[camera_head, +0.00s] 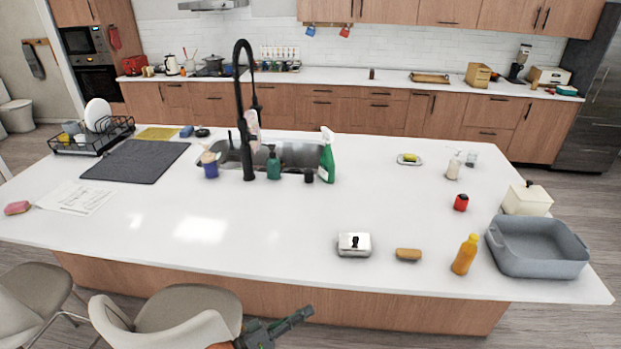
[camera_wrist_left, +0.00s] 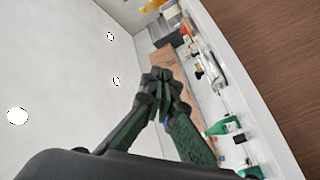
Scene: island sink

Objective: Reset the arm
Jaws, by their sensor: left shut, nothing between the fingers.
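My left gripper (camera_head: 300,316) shows at the bottom of the head view, low in front of the island's near edge and apart from everything on the counter. In the left wrist view its dark green fingers (camera_wrist_left: 160,76) meet at their tips, with nothing between them. The gripper is shut and empty. My right gripper is in neither view.
The white island counter (camera_head: 300,225) lies beyond the gripper. A metal butter dish (camera_head: 354,245), a brown sponge (camera_head: 408,254), an orange bottle (camera_head: 465,255) and a grey basin (camera_head: 535,262) stand near its front right. Chairs (camera_head: 185,305) stand at the lower left.

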